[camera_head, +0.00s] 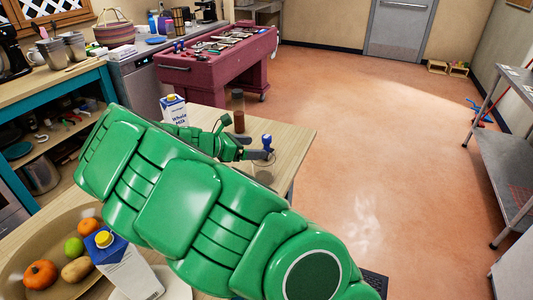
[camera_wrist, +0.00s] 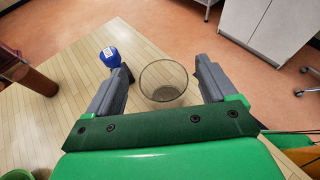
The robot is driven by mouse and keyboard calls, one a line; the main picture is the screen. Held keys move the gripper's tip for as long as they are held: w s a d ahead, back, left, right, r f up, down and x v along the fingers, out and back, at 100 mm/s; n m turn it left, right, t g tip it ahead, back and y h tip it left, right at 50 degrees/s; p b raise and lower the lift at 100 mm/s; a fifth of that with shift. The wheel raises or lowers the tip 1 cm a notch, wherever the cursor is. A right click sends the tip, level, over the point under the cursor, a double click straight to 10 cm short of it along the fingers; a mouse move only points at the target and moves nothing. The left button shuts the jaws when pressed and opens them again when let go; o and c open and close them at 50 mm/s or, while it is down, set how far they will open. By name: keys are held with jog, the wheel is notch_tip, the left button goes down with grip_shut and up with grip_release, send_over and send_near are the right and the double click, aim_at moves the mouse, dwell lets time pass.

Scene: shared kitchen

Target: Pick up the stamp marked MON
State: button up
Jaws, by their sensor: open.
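A stamp with a blue knob handle (camera_head: 267,141) stands near the far right corner of the wooden table. In the wrist view the blue handle (camera_wrist: 109,56) is just beyond the tip of the left finger, outside the gap. A small white mark shows on it, too small to read. Its dark base is partly hidden by that finger. My gripper (camera_head: 256,154) is open and low over the table; in the wrist view my gripper (camera_wrist: 164,68) has its fingers wide apart with nothing held. A clear glass (camera_wrist: 163,82) stands between and beyond the fingers.
A dark reddish-brown cylinder (camera_head: 238,115) stands left of the stamp. A milk carton (camera_head: 174,109) is further left. A fruit bowl (camera_head: 30,283) and a second carton (camera_head: 123,262) are at the near end. The table edge is close behind the stamp.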

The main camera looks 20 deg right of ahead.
notch_tip(320, 180, up, 18)
notch_tip(320, 180, down, 14)
jog(key=s+d+m+g+y, duration=0.25)
jog(key=m+y, duration=0.75)
jog(key=m, duration=0.7)
jog(key=w+d+r+m+t+y, duration=0.4)
jog(key=d+r+m+t+y, duration=0.25)
jog(key=m, duration=0.95)
jog(key=w+d+r+m+t+y, duration=0.5)
jog(key=r+m, duration=0.2)
jog(key=m, duration=0.9)
send_near(267, 147)
jog(key=w+f, duration=0.1)
jog(key=w+a+f, duration=0.1)
jog(key=w+f, duration=0.1)
jog(key=shift+a, duration=0.1)
jog(key=shift+w+a+f, duration=0.15)
jog(key=shift+w+f, duration=0.05)
jog(key=shift+f, duration=0.05)
jog(key=shift+x, duration=3.6)
